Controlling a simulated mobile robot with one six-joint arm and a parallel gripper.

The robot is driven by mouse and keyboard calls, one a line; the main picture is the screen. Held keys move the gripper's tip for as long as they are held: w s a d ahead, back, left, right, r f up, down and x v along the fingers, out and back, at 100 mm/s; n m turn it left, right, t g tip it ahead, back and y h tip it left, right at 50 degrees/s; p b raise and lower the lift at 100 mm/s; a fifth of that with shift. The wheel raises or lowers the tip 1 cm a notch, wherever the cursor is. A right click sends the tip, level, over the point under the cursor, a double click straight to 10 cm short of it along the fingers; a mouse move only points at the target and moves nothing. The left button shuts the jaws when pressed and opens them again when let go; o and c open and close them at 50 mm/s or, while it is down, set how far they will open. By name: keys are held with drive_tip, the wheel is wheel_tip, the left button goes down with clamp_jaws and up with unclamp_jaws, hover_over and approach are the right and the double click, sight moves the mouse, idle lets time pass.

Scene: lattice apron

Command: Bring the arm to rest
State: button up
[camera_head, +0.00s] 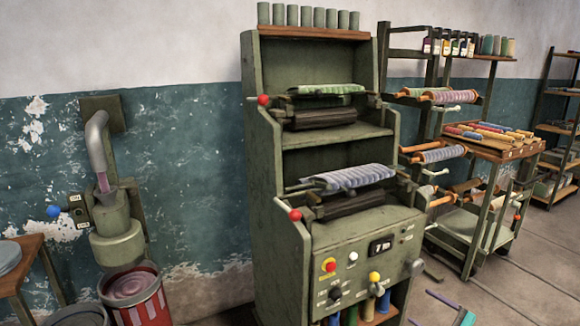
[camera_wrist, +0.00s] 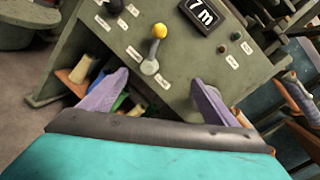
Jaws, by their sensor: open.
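My gripper (camera_wrist: 157,80) shows in the wrist view with its two purple fingers spread wide and nothing held between them. Its teal body fills the bottom of that view. The fingers point at the front panel of a green machine (camera_wrist: 185,65). A yellow-knobbed lever (camera_wrist: 159,31) shows between and beyond the fingertips; I see no contact with it. In the head view the same machine (camera_head: 345,270) stands in the middle against the wall. Purple and green pieces show at that view's bottom edge, right of the machine; I cannot tell if they are my gripper.
The machine's panel has a display (camera_head: 381,247) and a red button (camera_head: 330,266). An open shelf with coloured spools (camera_head: 382,303) lies below it. A wooden-topped cart (camera_head: 490,150) stands to the right, a red-and-white bucket (camera_head: 140,305) to the left. Some floor (camera_head: 545,265) is clear at right.

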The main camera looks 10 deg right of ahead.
drive_tip(key=w+a+f+n+g+y+p, duration=0.1)
drive_tip(key=w+a+f+n+g+y, duration=0.15)
drive_tip(key=a, duration=0.95)
drive_tip(key=w+a+f+n+g+y+p, duration=0.1)
drive_tip(key=w+a+f+g+y+p, duration=0.15)
drive_tip(key=a, duration=0.95)
drive_tip(key=s+a+f+n+g+p, duration=0.1)
drive_tip(key=s+a+f+n+g, duration=0.2)
drive_tip(key=a, duration=0.8)
drive_tip(key=s+a+f+n+g+p, duration=0.1)
drive_tip(key=s+a+f+g, duration=0.3)
drive_tip(key=a, duration=0.7)
drive_tip(key=s+a+f+n+g+h+p, duration=0.1)
drive_tip(key=s+a+f+n+g+h, duration=0.2)
drive_tip(key=s, duration=0.4)
drive_tip(key=s+a+f+n+g+p, duration=0.1)
drive_tip(key=s+a+n+g, duration=0.15)
drive_tip(key=s+a, duration=0.35)
drive_tip(key=s+a+f+n+g+h+p, duration=0.1)
drive_tip(key=s+a+f+n+g+h, duration=0.15)
drive_tip(key=s, duration=0.55)
drive_tip(key=s+d+f+n+g+h, duration=0.1)
drive_tip(key=s+d+n+h, duration=0.6)
drive_tip(key=d, duration=0.4)
drive_tip(key=shift+s+d+f+n+g+p, duration=0.2)
drive_tip(key=shift+s+f+n+g+p, duration=0.15)
drive_tip(key=shift+s+n, duration=0.4)
